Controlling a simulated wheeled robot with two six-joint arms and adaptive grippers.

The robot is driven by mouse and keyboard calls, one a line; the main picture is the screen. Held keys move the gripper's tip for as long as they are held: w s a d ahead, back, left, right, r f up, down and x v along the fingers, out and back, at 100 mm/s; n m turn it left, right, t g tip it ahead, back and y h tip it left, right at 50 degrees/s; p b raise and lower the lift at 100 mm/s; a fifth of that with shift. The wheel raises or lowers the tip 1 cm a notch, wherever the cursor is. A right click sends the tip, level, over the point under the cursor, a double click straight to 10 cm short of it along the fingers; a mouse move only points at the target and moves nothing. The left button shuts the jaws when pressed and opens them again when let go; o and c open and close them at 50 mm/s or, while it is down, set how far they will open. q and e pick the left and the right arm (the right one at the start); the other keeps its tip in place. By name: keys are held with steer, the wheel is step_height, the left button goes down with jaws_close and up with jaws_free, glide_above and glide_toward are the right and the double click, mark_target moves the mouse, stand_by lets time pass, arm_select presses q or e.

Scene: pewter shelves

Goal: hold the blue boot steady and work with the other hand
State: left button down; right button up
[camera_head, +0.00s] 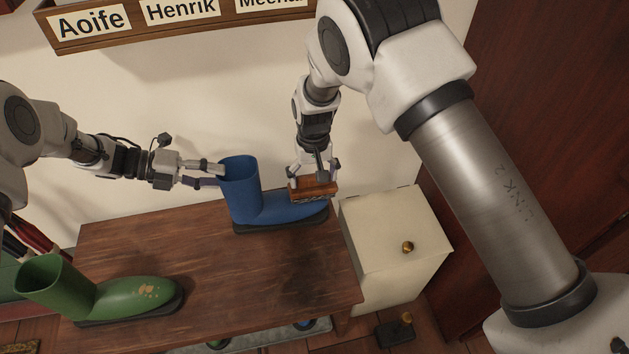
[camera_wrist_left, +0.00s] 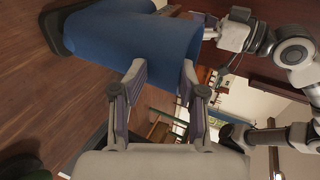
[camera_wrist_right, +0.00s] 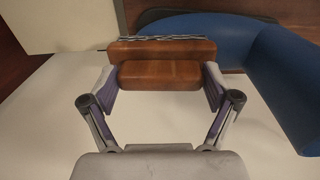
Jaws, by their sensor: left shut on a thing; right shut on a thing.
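The blue boot (camera_head: 243,192) stands upright on the wooden bench, its toe pointing right. My left gripper (camera_head: 221,175) is shut on the rim of the boot's shaft from the left; the blue shaft also shows between its fingers in the left wrist view (camera_wrist_left: 150,45). My right gripper (camera_head: 314,180) is shut on a wooden brush (camera_head: 313,189) with dark and pale bristles. The brush is at the toe end of the boot; whether the bristles touch the boot is hard to tell. The brush also fills the fingers in the right wrist view (camera_wrist_right: 160,73).
A green boot (camera_head: 130,296) with tan mud patches stands at the left of the bench (camera_head: 260,280). A cream cabinet (camera_head: 385,235) with a brass knob stands right of the bench. A name board (camera_head: 130,32) hangs on the wall above. The bench's front middle is clear.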

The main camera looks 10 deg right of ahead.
arm_select(q)
steer(key=shift+s+f, duration=0.2)
steer(key=shift+f, duration=0.1)
arm_select(e)
steer(key=w+r, duration=0.4)
steer(key=r, duration=0.4)
stand_by(0.3)
steer(key=shift+d, duration=0.1)
arm_select(q)
steer(key=c, duration=0.6)
jaws_free()
steer(key=shift+w, duration=0.1)
steer(key=shift+o, duration=0.2)
steer(key=shift+w, duration=0.1)
arm_select(e)
steer(key=shift+w+f, duration=0.1)
steer(key=shift+f, duration=0.05)
arm_select(q)
steer(key=shift+r, duration=0.15)
